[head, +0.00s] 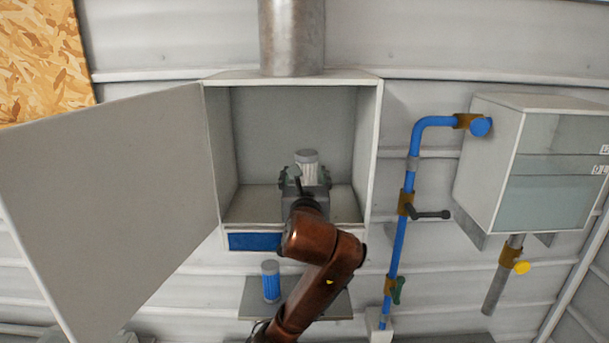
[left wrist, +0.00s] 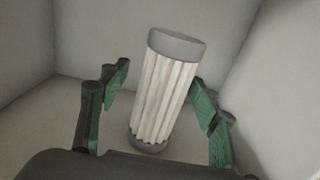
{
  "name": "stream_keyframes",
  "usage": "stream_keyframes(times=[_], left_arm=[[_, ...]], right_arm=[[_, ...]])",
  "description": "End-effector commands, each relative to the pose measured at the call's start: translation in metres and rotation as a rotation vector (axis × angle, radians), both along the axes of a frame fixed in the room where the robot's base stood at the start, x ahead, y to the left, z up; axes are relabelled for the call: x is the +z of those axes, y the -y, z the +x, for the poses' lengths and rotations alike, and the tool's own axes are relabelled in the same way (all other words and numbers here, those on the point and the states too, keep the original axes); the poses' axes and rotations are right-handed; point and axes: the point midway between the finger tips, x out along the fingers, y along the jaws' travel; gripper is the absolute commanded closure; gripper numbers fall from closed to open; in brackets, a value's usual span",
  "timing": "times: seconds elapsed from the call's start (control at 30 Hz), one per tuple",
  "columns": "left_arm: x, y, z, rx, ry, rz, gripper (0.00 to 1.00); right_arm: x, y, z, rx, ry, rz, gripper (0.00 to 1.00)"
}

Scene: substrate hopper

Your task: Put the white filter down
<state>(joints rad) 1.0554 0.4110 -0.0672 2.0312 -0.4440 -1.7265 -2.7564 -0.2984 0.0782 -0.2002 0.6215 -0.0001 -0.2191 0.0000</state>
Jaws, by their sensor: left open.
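The white filter (head: 308,167) is a pleated cylinder with grey end caps, inside the open wall cabinet. In the left wrist view the white filter (left wrist: 163,95) stands between the fingers and looks tilted in the picture, with its lower cap near the cabinet floor. My left gripper (head: 304,178) reaches into the cabinet from the front. Its green-padded fingers (left wrist: 160,105) are open on either side of the filter, with a gap visible on the left. Whether the right finger touches the filter is unclear. My right gripper is not in view.
The cabinet (head: 370,150) has its door (head: 110,190) swung open to the left. A blue filter (head: 271,281) stands on a small grey shelf (head: 330,305) below. A blue pipe (head: 400,245) with valves runs at the right, beside a wall box (head: 550,195).

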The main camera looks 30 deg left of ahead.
Motion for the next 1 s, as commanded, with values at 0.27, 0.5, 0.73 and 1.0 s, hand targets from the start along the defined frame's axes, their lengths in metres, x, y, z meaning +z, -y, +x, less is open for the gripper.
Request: stream_keyframes(times=[0.27, 0.5, 0.73, 1.0], left_arm=[[0.001, 0.003, -0.005, -0.001, 0.003, 0.002, 0.43], [0.001, 0.025, -0.039, -0.003, 0.006, 0.003, 0.43], [0.001, 0.052, -0.081, -0.007, 0.004, -0.001, 0.43], [0.002, 0.062, -0.098, -0.006, 0.005, 0.000, 0.43]], right_arm=[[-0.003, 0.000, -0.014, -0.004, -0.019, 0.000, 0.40], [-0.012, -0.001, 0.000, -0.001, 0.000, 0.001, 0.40], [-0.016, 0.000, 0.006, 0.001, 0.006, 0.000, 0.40], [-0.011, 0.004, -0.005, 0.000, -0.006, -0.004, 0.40]])
